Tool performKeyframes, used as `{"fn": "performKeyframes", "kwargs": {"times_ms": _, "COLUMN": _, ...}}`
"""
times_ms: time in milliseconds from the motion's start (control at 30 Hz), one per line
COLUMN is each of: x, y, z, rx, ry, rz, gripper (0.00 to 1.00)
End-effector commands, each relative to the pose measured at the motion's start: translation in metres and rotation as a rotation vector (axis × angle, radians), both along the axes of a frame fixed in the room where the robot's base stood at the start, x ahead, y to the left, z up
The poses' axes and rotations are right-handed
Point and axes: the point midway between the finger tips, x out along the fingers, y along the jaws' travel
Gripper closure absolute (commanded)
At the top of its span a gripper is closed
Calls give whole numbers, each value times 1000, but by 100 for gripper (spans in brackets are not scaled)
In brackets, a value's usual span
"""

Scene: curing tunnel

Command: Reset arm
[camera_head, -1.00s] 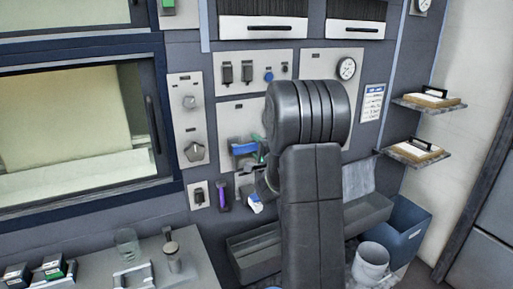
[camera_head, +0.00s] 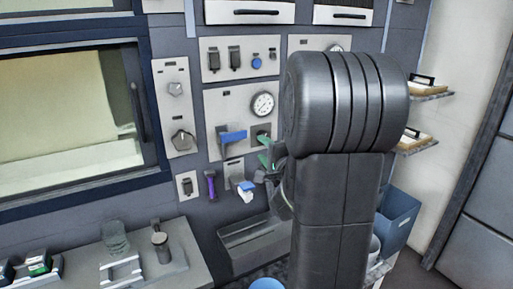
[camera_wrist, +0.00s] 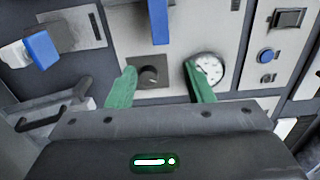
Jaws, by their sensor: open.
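My gripper (camera_wrist: 160,88) shows in the wrist view with its two green fingers spread apart and nothing between them. Behind the fingers is a panel with a dark knob (camera_wrist: 152,76) and a round white gauge (camera_wrist: 210,68); the right finger overlaps the gauge's edge in the picture. In the head view my dark arm stands large in front of the panel, and my gripper (camera_head: 266,150) is partly hidden beside it, with green fingertips showing. A blue handle (camera_head: 233,136) is on the panel left of the gripper.
A blue-and-white fixture (camera_head: 246,190) and a purple-handled item (camera_head: 211,184) are on the wall below. A grey trough (camera_head: 250,242) and a blue bin (camera_head: 398,218) stand low. A bench with a glass beaker (camera_head: 115,238) is at left. Shelves (camera_head: 425,97) jut out at right.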

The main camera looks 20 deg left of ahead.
Motion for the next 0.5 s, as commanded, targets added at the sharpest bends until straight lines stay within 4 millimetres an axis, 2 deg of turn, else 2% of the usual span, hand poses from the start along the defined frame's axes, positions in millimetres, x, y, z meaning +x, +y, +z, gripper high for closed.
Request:
{"fn": "performKeyframes", "kwargs": {"times_ms": 167, "x": -7, "y": -9, "z": 0, "rx": 0, "ry": 0, "rz": 0, "gripper": 53}}
{"fn": "performKeyframes", "kwargs": {"times_ms": 500, "x": -7, "y": -8, "z": 0, "rx": 0, "ry": 0, "rz": 1, "gripper": 53}}
